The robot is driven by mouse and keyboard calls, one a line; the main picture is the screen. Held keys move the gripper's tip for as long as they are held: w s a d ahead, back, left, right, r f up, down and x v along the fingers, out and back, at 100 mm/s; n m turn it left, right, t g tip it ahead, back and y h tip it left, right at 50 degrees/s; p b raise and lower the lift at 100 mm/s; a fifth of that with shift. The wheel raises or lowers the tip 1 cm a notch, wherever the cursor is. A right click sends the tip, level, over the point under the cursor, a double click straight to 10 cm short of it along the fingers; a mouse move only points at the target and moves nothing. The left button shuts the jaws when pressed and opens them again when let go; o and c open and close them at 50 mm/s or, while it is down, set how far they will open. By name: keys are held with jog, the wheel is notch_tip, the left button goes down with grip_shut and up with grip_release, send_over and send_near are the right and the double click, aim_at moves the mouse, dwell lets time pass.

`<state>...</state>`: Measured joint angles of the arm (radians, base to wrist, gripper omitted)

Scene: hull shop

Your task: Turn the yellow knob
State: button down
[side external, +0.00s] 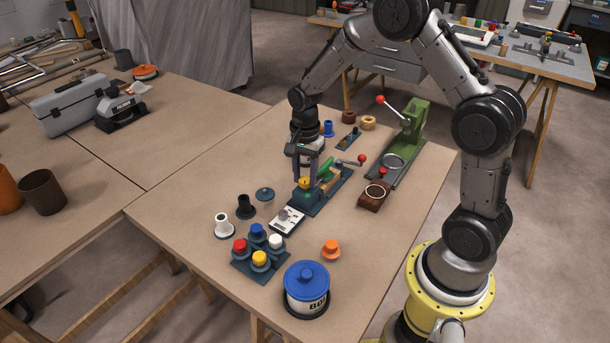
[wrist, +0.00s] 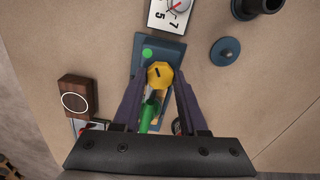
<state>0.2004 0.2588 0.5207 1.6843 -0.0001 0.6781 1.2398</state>
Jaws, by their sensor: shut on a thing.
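The yellow knob (side external: 305,183) sits on a dark blue base plate (side external: 308,208) on the table. In the wrist view the knob (wrist: 159,75) is faceted, with a short dark mark on its top. A green dot (wrist: 147,53) lies on the plate beside it. My gripper (side external: 306,178) points down over the plate, its two purple-grey fingers on either side of the knob. In the wrist view my gripper (wrist: 158,79) has its fingertips against the knob's sides, shut on it. A green part (wrist: 150,112) stands between the fingers behind the knob.
A red-tipped lever (side external: 360,160) stands close by on the plate. A green press (side external: 412,130) stands right.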

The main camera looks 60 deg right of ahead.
aim_at(305, 180)
dwell(0.4)
jog(key=shift+c, duration=2.2)
grip_release()
jog(key=shift+r, duration=0.1)
notch_tip(305, 180, up, 14)
